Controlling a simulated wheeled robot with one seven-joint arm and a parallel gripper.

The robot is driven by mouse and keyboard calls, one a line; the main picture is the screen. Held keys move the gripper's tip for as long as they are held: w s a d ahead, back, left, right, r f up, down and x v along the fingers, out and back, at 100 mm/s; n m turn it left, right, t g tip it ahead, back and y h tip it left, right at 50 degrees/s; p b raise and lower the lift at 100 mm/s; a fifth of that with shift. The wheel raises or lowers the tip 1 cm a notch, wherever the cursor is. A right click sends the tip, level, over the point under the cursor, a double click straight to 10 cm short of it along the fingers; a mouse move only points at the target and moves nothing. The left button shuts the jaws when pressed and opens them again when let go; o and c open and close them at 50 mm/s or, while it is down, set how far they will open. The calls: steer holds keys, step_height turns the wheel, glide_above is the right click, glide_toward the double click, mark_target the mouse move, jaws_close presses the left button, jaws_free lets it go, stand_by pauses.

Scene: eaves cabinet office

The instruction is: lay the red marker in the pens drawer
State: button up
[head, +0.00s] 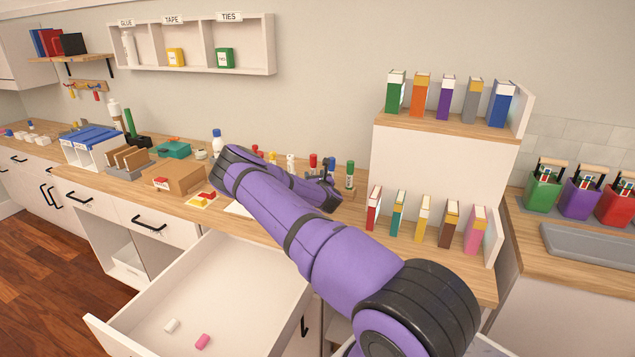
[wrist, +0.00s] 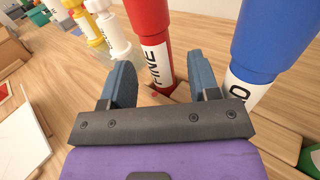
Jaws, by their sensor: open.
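The red marker (wrist: 150,35) stands upright with a white label reading FINE. In the wrist view it stands between and just beyond the tips of my gripper (wrist: 163,78). The gripper is open, with a finger on each side and gaps to the marker. In the head view the red marker (head: 313,160) shows its top behind my arm, and my gripper (head: 326,190) is mostly hidden by my own wrist. An open drawer (head: 262,262) below the counter holds a white piece and a pink piece; I see no label on it.
A blue marker (wrist: 275,35) stands close right of the right finger. A green marker (head: 350,178) stands right on the counter. A cardboard box (head: 180,178) and a book shelf (head: 445,150) flank the area.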

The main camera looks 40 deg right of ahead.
mark_target(314, 161)
steer(key=shift+w+d, duration=0.2)
steer(key=shift+w, duration=0.15)
steer(key=c, duration=1)
steer(key=shift+r, duration=0.35)
steer(key=shift+r, duration=2.8)
